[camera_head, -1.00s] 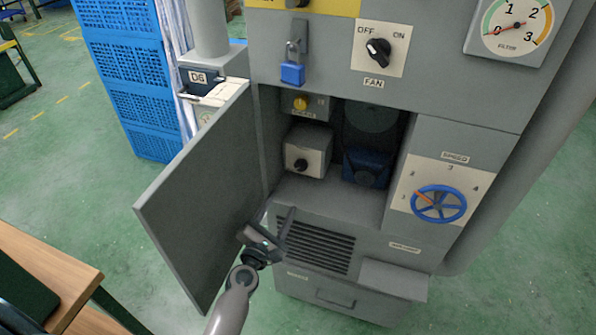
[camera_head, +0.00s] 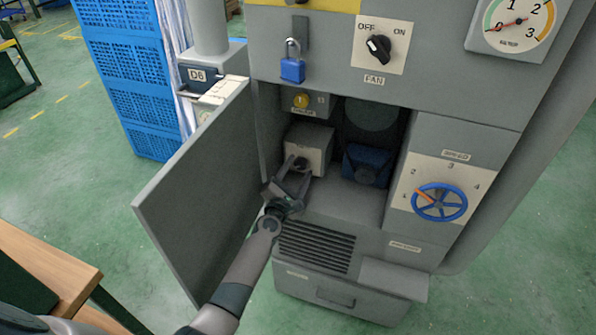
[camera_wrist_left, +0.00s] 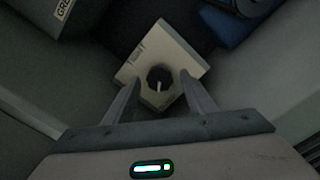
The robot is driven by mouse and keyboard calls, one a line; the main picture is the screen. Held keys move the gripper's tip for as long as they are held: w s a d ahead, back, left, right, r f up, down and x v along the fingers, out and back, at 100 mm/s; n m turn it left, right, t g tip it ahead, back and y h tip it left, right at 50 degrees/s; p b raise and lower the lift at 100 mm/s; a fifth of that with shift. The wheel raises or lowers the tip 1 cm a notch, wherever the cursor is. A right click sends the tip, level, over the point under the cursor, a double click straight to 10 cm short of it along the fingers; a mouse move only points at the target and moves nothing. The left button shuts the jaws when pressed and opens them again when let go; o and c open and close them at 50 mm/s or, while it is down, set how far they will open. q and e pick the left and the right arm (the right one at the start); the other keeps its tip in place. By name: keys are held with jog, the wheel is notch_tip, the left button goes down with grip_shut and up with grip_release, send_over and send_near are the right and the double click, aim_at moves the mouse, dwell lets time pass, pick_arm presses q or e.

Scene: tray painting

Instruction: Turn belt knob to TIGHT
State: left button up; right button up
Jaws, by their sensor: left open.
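The belt knob (camera_wrist_left: 159,78) is a small black knob with a pale pointer line, on a light grey box (camera_head: 309,141) inside the open compartment. My left gripper (camera_head: 295,172) reaches into the compartment from the front, just before this box, and partly covers the knob in the head view. In the left wrist view my left gripper (camera_wrist_left: 155,85) is open, with one finger on each side of the knob and the knob near the fingertips. I cannot tell whether the fingers touch it. The label on the box is too dim to read. My right gripper is not in view.
The open cabinet door (camera_head: 195,195) stands left of my left arm. A blue block (camera_head: 367,164) sits right of the box. The blue speed handwheel (camera_head: 439,202), black fan knob (camera_head: 378,47) and blue padlock (camera_head: 292,70) are on the cabinet front.

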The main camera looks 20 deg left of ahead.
pick_arm(q)
jog(key=shift+w, duration=0.15)
jog(key=c, duration=1)
jog(key=shift+c, duration=0.2)
